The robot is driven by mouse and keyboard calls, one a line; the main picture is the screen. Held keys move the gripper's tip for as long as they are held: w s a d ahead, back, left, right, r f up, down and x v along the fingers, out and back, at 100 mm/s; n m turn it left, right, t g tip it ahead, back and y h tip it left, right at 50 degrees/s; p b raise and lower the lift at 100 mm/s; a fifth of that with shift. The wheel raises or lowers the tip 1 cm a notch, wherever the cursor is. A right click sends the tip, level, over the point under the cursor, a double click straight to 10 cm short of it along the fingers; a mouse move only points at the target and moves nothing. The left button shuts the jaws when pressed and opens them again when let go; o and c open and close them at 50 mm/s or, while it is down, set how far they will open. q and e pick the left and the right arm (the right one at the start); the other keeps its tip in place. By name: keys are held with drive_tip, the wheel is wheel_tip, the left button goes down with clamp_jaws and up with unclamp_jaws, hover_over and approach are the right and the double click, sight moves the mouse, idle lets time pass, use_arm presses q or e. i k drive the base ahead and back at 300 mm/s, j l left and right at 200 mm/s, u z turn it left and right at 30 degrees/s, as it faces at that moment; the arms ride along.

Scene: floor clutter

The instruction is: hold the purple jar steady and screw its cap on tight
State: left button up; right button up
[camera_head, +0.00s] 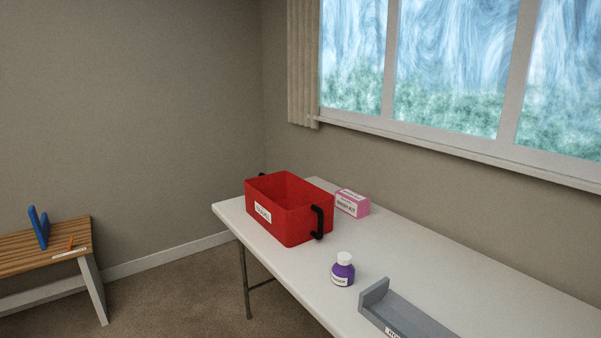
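The purple jar (342,273) stands upright on the white table, with a white label on its front. Its white cap (344,258) sits on top of the jar; I cannot tell how tight it is. Neither of my grippers shows in the head view, and nothing is touching the jar.
The white table (306,267) bears a red crate (281,225) with black handles, a pink box (352,203) behind it and a grey tray (408,318) to the right of the jar. A wooden bench (65,239) with a blue object (39,228) stands left. Carpet lies between.

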sight(341, 275)
drive_tip(key=i+j+z, duration=0.2)
drive_tip(key=i+j, duration=0.15)
drive_tip(key=i+j+z, duration=0.25)
drive_tip(key=j, duration=0.25)
